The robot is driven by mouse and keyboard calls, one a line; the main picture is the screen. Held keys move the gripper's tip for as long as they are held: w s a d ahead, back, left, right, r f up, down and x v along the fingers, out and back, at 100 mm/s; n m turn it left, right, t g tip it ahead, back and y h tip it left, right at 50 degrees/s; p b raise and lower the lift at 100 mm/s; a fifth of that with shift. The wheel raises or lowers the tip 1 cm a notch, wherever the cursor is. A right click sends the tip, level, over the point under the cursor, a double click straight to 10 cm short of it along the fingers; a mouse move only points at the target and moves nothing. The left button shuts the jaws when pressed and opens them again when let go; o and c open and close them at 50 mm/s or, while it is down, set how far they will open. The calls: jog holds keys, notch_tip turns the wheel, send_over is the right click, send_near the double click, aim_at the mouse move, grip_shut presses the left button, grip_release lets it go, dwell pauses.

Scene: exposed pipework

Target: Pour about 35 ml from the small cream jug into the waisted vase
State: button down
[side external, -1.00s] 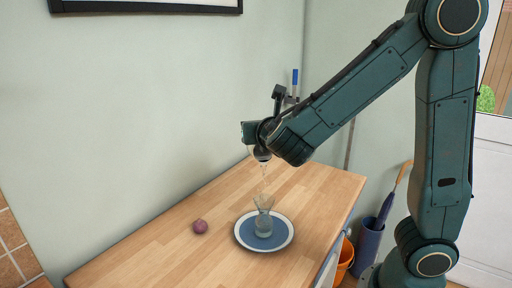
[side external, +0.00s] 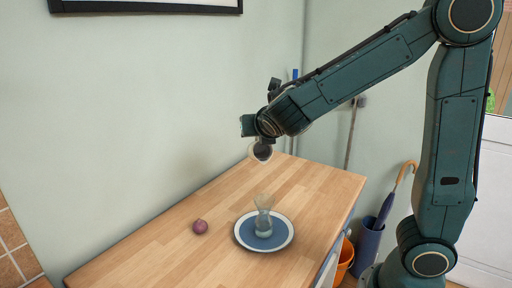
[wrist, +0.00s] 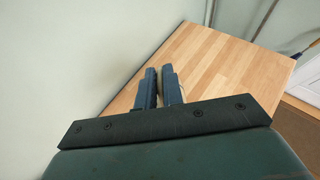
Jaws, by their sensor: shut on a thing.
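The small cream jug (side external: 260,150) is high above the worktop in the side view, with its round dark mouth toward the camera. It looks tilted, but how far I cannot tell. My gripper (side external: 250,128) is shut on it; the fingers (wrist: 160,88) also show in the wrist view, where the jug is mostly hidden. The waisted vase (side external: 263,214) is clear glass and stands upright below the jug, apart from it. Its lower part looks greyish, but the liquid level is too small to read. No stream shows between jug and vase.
The vase stands on a plate with a blue middle and white band (side external: 245,241). A purple onion-like ball (side external: 200,227) lies to its left on the wooden worktop (side external: 150,254). The wall is close behind. An orange bucket (side external: 345,258) and umbrella stand (side external: 367,246) are on the floor at right.

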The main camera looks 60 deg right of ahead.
jog(key=shift+w+d+f+g+y, duration=0.35)
jog(key=shift+d+g+y, duration=0.05)
jog(key=shift+g+y, duration=0.2)
jog(key=shift+w+d+f+g+y+b, duration=0.2)
jog(key=shift+w+d+f+g+y, duration=0.15)
jog(key=shift+f+g+y, duration=0.25)
jog(key=shift+w+d+f+g+y+b, duration=0.15)
jog(key=shift+w+d+f+g+y, duration=0.2)
jog(key=shift+f+g+y, duration=0.25)
jog(key=shift+w+d+f+g+y+b, duration=0.3)
jog(key=shift+w+d+f+g+y, duration=0.5)
jog(key=shift+f, duration=0.05)
jog(key=shift+w+d+f, duration=0.1)
jog(key=shift+d, duration=0.05)
jog(key=shift+w+d+f+g+y+b, duration=0.1)
jog(key=shift+w+d+f+g+y, duration=0.4)
jog(key=shift+f+g+y, duration=0.2)
jog(key=shift+w+d+f+g+y+b, duration=0.1)
jog(key=shift+w+d+f+g+y, duration=0.3)
jog(key=shift+w+f+g+y, duration=0.2)
jog(key=shift+w+d+f+g+y+b, duration=0.1)
jog(key=shift+w+d+f+g+y, duration=0.35)
jog(key=shift+f+g+y, duration=0.25)
jog(key=shift+s+d, duration=0.1)
